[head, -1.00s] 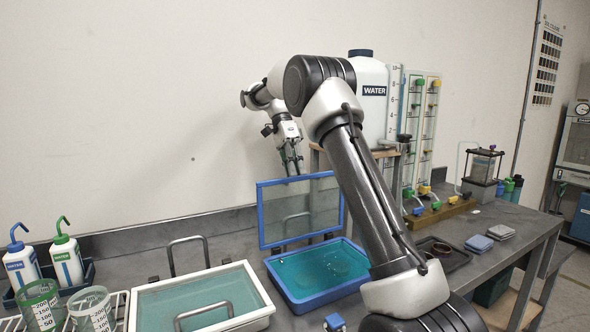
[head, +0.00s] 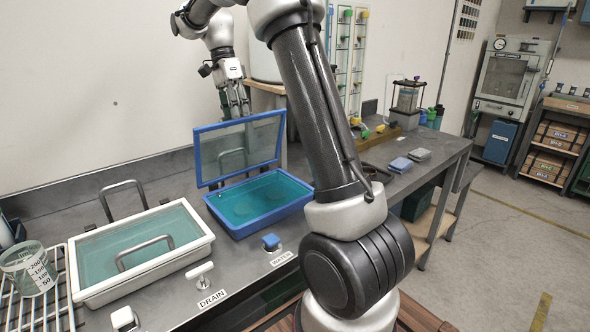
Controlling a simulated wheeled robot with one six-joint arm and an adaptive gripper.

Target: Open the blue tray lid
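The blue tray (head: 262,225) sits on the grey bench, filled with teal liquid. Its blue-framed clear lid (head: 238,150) stands raised, nearly upright, along the tray's back edge. A handle shows through or on the lid's panel. My gripper (head: 236,108) hangs fingers down at the lid's top edge, seemingly behind it. The finger tips are partly hidden, and I cannot tell whether they touch the lid or how far apart they are.
A white tray (head: 205,243) with a clear lid and handles stands to the left. A wire rack with a beaker (head: 30,270) is at far left. A blue knob (head: 271,241) and a white tap (head: 199,272) are at the front edge. Grey and blue pads lie to the right.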

